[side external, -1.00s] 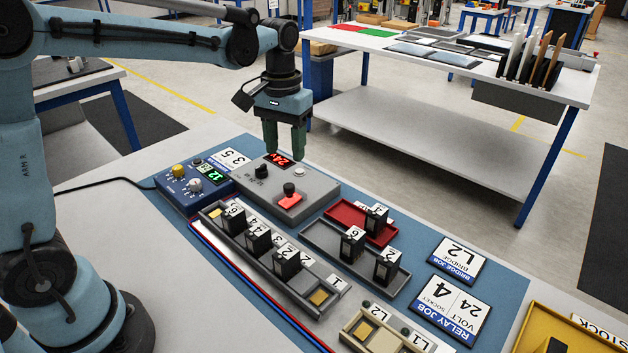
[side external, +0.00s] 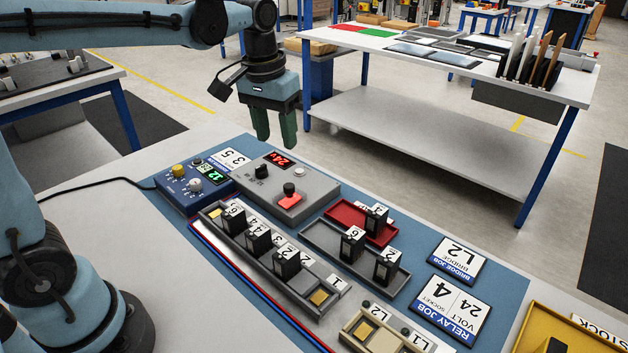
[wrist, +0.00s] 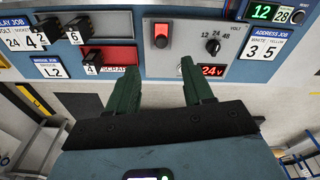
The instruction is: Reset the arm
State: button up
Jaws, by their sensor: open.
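My gripper (side external: 275,129) is open and empty, with green fingers pointing down. It hangs in the air above and behind the grey power box (side external: 318,191), which has a red 24V display, a dark knob and a lit red switch. In the wrist view the two fingers of my gripper (wrist: 161,74) are spread apart with nothing between them. The grey box (wrist: 170,55) and its display lie beyond the fingertips there.
A blue meter box (side external: 193,187) stands left of the power box. A rack (side external: 323,300) holds several black relays. A grey tray (side external: 318,238) and a red tray (side external: 345,212) hold more relays. Job cards (side external: 458,260) lie at right. Open air surrounds my gripper.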

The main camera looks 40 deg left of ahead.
jog(key=s+f+m+t, duration=0.1)
jog(key=s+f+t, duration=0.1)
jog(key=s, duration=0.3)
jog(key=s+d+f+m+t, duration=0.1)
jog(key=s+f+t, duration=0.1)
jog(key=s, duration=0.3)
jog(key=shift+f+t, duration=0.4)
jog(key=shift+t, duration=0.5)
jog(key=shift+d, duration=0.1)
